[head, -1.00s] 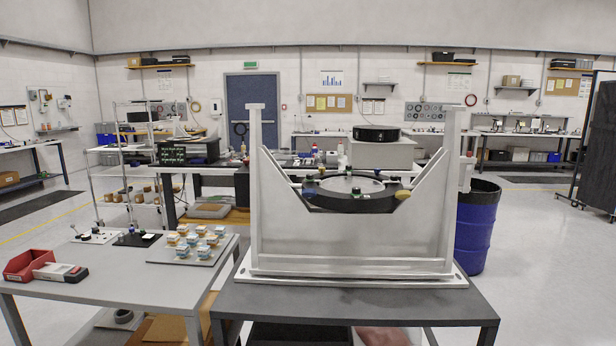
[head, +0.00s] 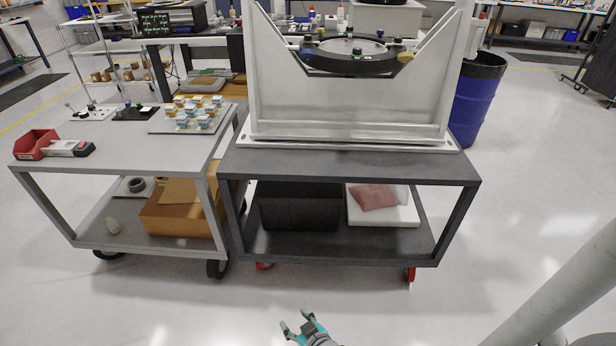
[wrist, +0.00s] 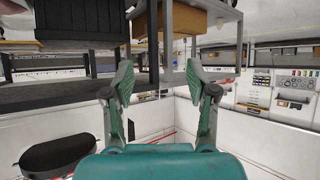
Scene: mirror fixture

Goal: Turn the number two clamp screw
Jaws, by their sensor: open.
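The mirror fixture is a light grey frame (head: 350,105) standing on the dark cart (head: 350,163). A black ring mount (head: 352,66) with a round mirror (head: 345,46) sits in its cradle. Small knobs stand around the ring, one of them yellow (head: 405,57). I cannot read any numbers, so I cannot tell which is the number two clamp screw. My gripper (head: 296,324) is low in front of the cart, over the floor, far from the fixture. In the wrist view my gripper (wrist: 160,88) is open with nothing between its fingers.
A grey cart (head: 130,150) stands at left with a red bin (head: 35,145) and a tray of small blocks (head: 190,118). The dark cart's lower shelf holds a black crate (head: 300,208) and a pink cloth (head: 374,196). A blue drum (head: 475,100) stands behind right. The front floor is clear.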

